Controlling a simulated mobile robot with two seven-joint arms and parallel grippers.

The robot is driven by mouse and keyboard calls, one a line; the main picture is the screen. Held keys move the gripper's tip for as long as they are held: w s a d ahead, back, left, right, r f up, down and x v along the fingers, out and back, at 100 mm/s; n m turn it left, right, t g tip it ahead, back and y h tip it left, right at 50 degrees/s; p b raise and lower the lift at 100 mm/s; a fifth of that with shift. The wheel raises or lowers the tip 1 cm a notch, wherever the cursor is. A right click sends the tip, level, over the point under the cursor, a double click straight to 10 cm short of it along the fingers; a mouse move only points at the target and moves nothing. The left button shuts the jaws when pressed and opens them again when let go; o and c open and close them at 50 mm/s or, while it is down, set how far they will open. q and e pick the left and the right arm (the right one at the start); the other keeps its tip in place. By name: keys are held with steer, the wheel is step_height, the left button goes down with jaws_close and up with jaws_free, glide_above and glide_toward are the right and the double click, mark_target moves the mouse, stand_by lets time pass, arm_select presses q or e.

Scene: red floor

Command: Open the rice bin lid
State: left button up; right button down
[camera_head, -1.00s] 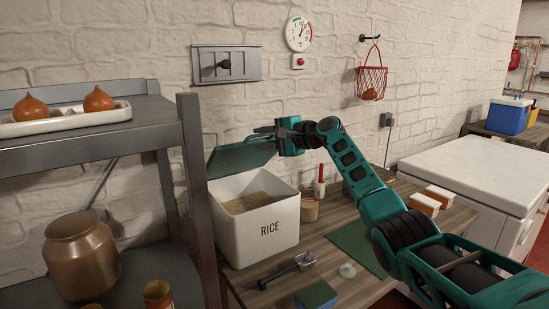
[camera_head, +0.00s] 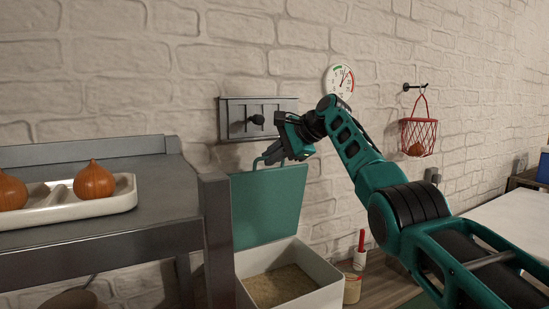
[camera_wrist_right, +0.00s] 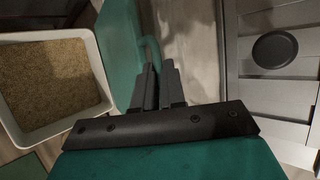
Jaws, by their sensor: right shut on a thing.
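The rice bin (camera_head: 322,270) is a white box with rice (camera_head: 279,286) inside, at the bottom middle of the head view. Its green lid (camera_head: 268,208) stands steeply raised at the bin's back, near the wall. My right gripper (camera_head: 268,160) is at the lid's top edge, shut on the lid's handle. In the right wrist view the gripper fingers (camera_wrist_right: 158,88) close on the green loop handle (camera_wrist_right: 152,48), with the lid (camera_wrist_right: 121,45) beside them and the open bin (camera_wrist_right: 98,95) at left. My left gripper is not in view.
A grey shelf (camera_head: 150,240) with a white tray (camera_head: 125,197) of onions stands close to the bin's left. A wall panel with a dark knob (camera_head: 256,120) is just behind the gripper.

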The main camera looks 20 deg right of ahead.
steer(key=shift+w+a+f+g, duration=0.15)
steer(key=shift+f+g, duration=0.15)
steer(key=shift+f, duration=0.45)
steer(key=c, duration=1.2)
jaws_free()
steer(key=b+v, duration=0.3)
steer(key=v, duration=1)
steer(key=shift+r, duration=0.4)
